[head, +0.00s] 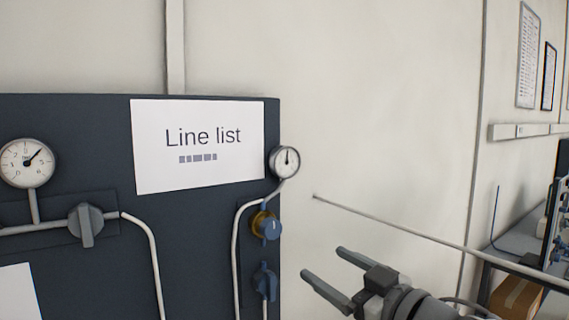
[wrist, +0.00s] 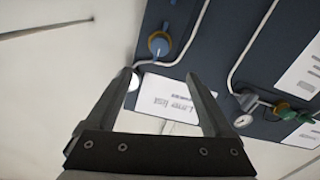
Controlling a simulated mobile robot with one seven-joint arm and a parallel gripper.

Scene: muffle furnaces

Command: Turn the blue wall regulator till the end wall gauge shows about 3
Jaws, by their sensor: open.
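The blue regulator knob (head: 267,226) sits on a brass-coloured body at the right edge of the dark wall panel (head: 80,130). In the wrist view the blue knob (wrist: 159,45) shows beyond my gripper, above and between its fingertips. A small round gauge (head: 285,162) is just above the regulator; its needle points about straight up, and its numbers are too small to read. My gripper (head: 323,273) is open and empty, to the right of and below the regulator, apart from it. Its fingers also show in the wrist view (wrist: 160,78).
A blue valve handle (head: 265,281) is just below the regulator. A larger gauge (head: 26,163) and grey valve handle (head: 86,225) are at left. A "Line list" sheet (head: 198,143) hangs on the panel. A thin rod (head: 400,231) crosses in front of the bare wall.

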